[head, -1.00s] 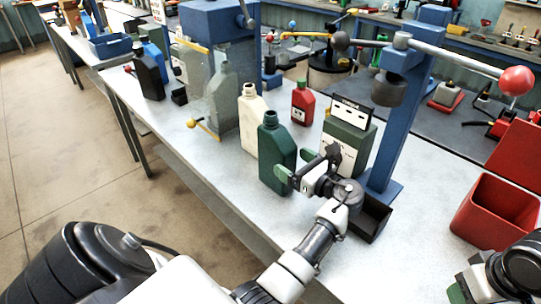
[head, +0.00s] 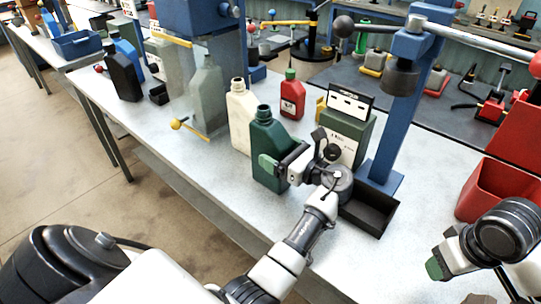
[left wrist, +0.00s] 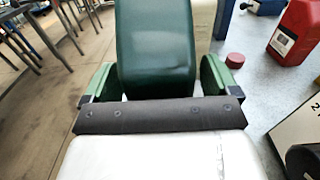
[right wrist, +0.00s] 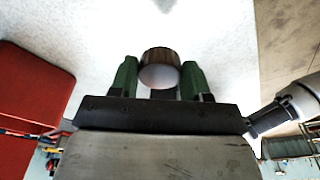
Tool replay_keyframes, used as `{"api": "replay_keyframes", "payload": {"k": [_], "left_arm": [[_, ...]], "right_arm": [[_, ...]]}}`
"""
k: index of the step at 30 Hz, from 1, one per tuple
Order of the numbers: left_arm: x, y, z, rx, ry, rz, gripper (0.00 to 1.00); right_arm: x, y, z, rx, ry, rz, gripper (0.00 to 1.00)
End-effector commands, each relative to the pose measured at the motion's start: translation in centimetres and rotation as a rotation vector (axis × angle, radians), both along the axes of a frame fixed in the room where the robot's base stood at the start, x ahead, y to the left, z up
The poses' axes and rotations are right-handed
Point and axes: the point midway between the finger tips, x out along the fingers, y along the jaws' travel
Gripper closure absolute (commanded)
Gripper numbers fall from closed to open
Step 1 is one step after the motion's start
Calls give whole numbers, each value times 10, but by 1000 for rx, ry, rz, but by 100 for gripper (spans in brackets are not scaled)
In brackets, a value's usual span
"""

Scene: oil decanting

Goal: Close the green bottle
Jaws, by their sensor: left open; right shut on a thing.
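The green bottle (head: 268,143) stands upright on the bench with an open, uncapped neck. My left gripper (head: 276,166) is at its body in the head view. In the left wrist view the green bottle (left wrist: 155,45) fills the space between the left gripper's (left wrist: 158,80) spread green fingers; gaps or contact at the sides are hard to tell. My right gripper (head: 436,266) is at the lower right of the head view, away from the bottle. In the right wrist view the right gripper (right wrist: 160,78) is shut on a dark, ribbed round cap (right wrist: 158,58).
A cream bottle (head: 241,118) stands just behind the green one. A red bottle (head: 292,98), a green box (head: 347,133) and a blue press post (head: 392,125) stand nearby. A black tray (head: 369,213) and red bin (head: 490,190) are to the right. A red disc (left wrist: 235,60) lies on the bench.

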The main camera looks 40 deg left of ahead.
Motion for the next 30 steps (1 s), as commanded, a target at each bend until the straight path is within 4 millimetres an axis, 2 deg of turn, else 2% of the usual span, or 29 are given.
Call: {"api": "replay_keyframes", "payload": {"k": [2,3,20,30], "left_arm": [[0,0,0,0,0,0,11],[0,0,0,0,0,0,14],[0,0,0,1,0,-1,100],[1,2,5,6,-4,-1,100]], "right_arm": [[0,0,0,0,0,0,75],[0,0,0,0,0,0,75],[0,0,0,0,0,0,75],[0,0,3,0,0,0,75]]}}
